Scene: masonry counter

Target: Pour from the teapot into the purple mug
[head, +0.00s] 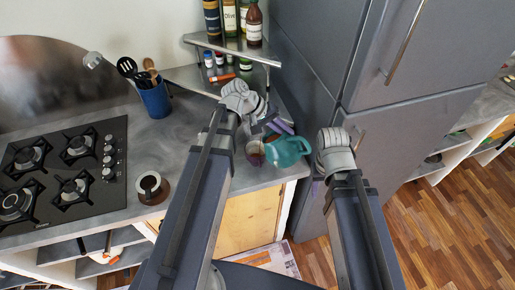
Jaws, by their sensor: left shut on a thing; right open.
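The teal teapot (287,151) is near the counter's front right corner. My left gripper (280,130) is shut on it from above; the exact grip is partly hidden. The teapot looks tilted, with its left end close to the purple mug (255,153).
A gas hob (62,165) fills the left of the counter. A white pot with brown contents (151,187) stands beside it. A blue utensil holder (155,100) and a corner shelf (235,48) with bottles are behind. The grey fridge (385,110) bounds the right.

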